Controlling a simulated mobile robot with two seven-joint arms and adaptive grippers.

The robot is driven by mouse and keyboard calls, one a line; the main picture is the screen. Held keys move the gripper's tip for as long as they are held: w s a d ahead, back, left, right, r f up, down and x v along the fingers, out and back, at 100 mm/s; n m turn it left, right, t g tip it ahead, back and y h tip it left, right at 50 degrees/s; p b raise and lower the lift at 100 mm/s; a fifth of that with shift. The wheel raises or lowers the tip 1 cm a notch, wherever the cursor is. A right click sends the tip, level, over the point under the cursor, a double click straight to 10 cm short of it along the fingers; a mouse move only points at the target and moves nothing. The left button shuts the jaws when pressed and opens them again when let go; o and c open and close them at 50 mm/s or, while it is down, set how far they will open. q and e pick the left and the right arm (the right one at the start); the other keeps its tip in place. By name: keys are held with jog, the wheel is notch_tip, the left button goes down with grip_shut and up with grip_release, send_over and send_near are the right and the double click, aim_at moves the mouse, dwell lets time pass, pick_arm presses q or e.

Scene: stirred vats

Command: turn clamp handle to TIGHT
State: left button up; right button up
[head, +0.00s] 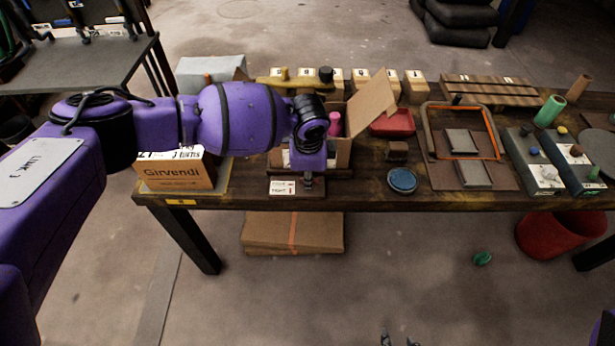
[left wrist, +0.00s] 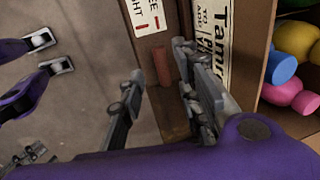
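The clamp handle (left wrist: 162,67) shows in the left wrist view as a short reddish-brown bar beside a white card (left wrist: 146,14) with partly cut-off lettering and red marks. In the head view the card (head: 283,187) lies at the table's front edge and reads TIGHT on its lower line. My left gripper (head: 308,183) points down just right of the card. In the left wrist view its fingers (left wrist: 160,62) stand apart on either side of the handle, with gaps. In the head view the gripper hides the handle. My right gripper (head: 398,341) shows only as two separated dark tips.
An open cardboard box (head: 342,155) stands right behind the left gripper, its flap raised. A Girvendi box (head: 175,176) stands to the left. A blue round dish (head: 402,180), a red tray (head: 392,123) and a brown block (head: 397,151) lie to the right. The floor in front is mostly clear.

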pick_arm(q)
jog(key=f, duration=0.2)
jog(key=shift+w+a+f, duration=0.1)
jog(key=shift+w+f, duration=0.25)
jog(key=shift+f, duration=0.3)
pick_arm(e)
jog(key=shift+w+a, duration=0.3)
jog(key=shift+w, duration=0.05)
pick_arm(q)
jog(key=shift+w, duration=0.1)
jog(key=shift+c, duration=0.3)
pick_arm(e)
jog(key=shift+w+a, duration=0.1)
pick_arm(q)
grip_shut()
